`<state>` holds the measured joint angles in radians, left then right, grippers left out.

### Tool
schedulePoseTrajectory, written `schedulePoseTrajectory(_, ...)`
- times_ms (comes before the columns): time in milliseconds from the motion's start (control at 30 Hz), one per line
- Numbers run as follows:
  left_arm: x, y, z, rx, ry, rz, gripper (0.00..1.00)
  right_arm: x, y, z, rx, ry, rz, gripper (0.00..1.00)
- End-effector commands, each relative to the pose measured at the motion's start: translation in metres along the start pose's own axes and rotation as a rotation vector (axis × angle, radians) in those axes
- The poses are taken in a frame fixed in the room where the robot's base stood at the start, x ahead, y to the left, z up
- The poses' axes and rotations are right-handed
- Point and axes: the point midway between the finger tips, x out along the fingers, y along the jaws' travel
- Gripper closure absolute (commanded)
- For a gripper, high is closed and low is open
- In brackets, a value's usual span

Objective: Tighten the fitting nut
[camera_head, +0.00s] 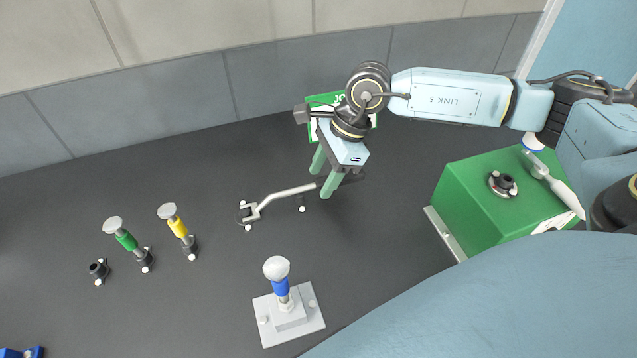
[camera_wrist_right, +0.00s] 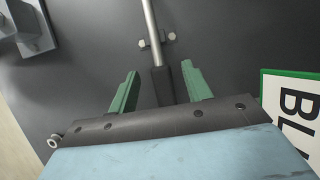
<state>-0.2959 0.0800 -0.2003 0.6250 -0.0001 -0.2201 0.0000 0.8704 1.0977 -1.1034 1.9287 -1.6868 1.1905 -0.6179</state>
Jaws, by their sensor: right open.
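A grey open-ended spanner (camera_head: 281,194) lies along the dark surface, its jaw at the left and its black grip (camera_wrist_right: 163,86) at the right. My right gripper (camera_head: 322,177) is open over the grip. In the right wrist view its green fingers (camera_wrist_right: 160,82) stand apart on either side of the grip, with gaps visible. A black round fitting (camera_head: 502,185) sits on the green box (camera_head: 472,191); I cannot tell if it is the fitting nut. My left gripper is not in view.
A blue-collared piece with a pale knob (camera_head: 277,271) stands on a grey plate (camera_head: 312,308). Yellow (camera_head: 178,227) and green (camera_head: 126,240) collared pieces stand left, near an empty black holder (camera_head: 98,270). A green-edged sign (camera_wrist_right: 292,112) is beside my gripper.

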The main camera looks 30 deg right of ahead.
Motion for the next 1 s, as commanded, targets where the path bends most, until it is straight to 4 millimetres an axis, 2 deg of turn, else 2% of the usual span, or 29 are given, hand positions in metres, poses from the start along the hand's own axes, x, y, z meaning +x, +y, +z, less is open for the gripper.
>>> schedulePoseTrajectory(100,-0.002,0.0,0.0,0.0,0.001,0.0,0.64,0.017,0.0,0.001,0.001,-0.001,0.001,0.51)
schedulePoseTrajectory(200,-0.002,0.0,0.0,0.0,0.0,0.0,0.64,0.024,0.0,0.001,0.0,0.0,-0.001,0.51)
schedulePoseTrajectory(433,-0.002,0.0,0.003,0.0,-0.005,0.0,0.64,0.026,0.0,0.0,0.0,0.0,-0.002,0.51)
schedulePoseTrajectory(800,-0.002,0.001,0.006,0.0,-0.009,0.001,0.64,0.026,0.0,0.0,0.0,0.0,-0.002,0.98)
schedulePoseTrajectory(1000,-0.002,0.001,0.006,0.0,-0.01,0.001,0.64,0.025,-0.001,0.001,0.0,-0.001,-0.003,1.0)
